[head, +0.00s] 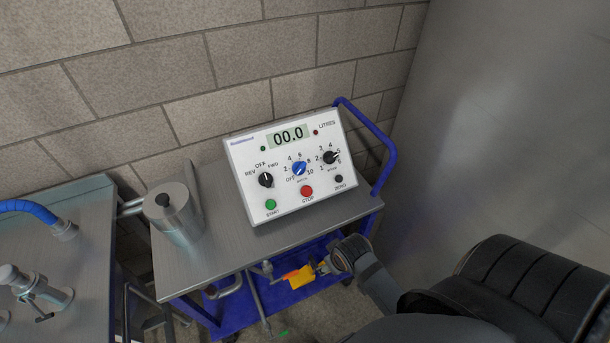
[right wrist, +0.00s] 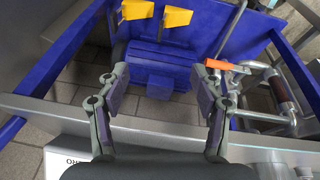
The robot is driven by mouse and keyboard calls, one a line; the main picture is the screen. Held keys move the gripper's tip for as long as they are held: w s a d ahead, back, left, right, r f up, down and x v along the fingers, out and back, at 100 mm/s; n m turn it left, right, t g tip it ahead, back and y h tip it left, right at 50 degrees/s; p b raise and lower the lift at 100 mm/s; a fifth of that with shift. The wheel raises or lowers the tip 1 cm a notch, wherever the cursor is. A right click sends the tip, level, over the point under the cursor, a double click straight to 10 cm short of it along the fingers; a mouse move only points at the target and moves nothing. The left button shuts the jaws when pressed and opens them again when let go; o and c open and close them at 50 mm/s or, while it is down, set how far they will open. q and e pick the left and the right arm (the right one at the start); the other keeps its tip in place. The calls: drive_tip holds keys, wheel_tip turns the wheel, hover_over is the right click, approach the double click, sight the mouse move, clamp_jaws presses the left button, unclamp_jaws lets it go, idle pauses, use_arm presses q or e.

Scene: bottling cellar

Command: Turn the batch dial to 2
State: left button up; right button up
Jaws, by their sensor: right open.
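The white control box (head: 290,215) stands on the steel cart top in the head view, its display reading 00.0. Its blue dial (head: 299,168), in the middle, has a scale from OFF and 2 up to 10. A black dial (head: 330,157) on the right has a scale from 1 to 6 and seems to point near 5. The names under these dials are too small to read, and the blue dial's exact setting is unclear. My right gripper (head: 325,267) is below the box, by the cart's front edge. In the right wrist view its fingers (right wrist: 160,78) are open and empty.
A black REV/OFF/FWD knob (head: 265,180), green button (head: 271,204) and red button (head: 307,191) share the panel. A steel canister (head: 178,222) stands left of the box. A blue handle (head: 372,143) rises behind it at right. Yellow parts (right wrist: 175,17) show on the lower cart.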

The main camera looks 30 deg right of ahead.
wheel_tip(320, 180, up, 5)
drive_tip(key=w+n+t+b, duration=0.1)
drive_tip(key=w+n+t, duration=0.1)
drive_tip(key=w, duration=0.1)
drive_tip(key=n+t+y, duration=0.6)
drive_tip(key=t+y, duration=0.2)
drive_tip(key=t, duration=0.3)
approach(303, 170)
drive_tip(key=b+x, duration=0.2)
drive_tip(key=b, duration=0.1)
drive_tip(key=b+x, duration=0.6)
drive_tip(key=shift+w+f+b, duration=0.1)
drive_tip(key=shift+f+b, duration=0.2)
drive_tip(key=shift+b, duration=0.05)
drive_tip(key=shift+w+a+r+b, duration=0.25)
drive_tip(key=shift+w+r+b, duration=0.05)
drive_tip(key=shift+w+b, duration=0.1)
use_arm(q)
wheel_tip(303, 170, down, 12)
drive_tip(key=shift+s, duration=0.35)
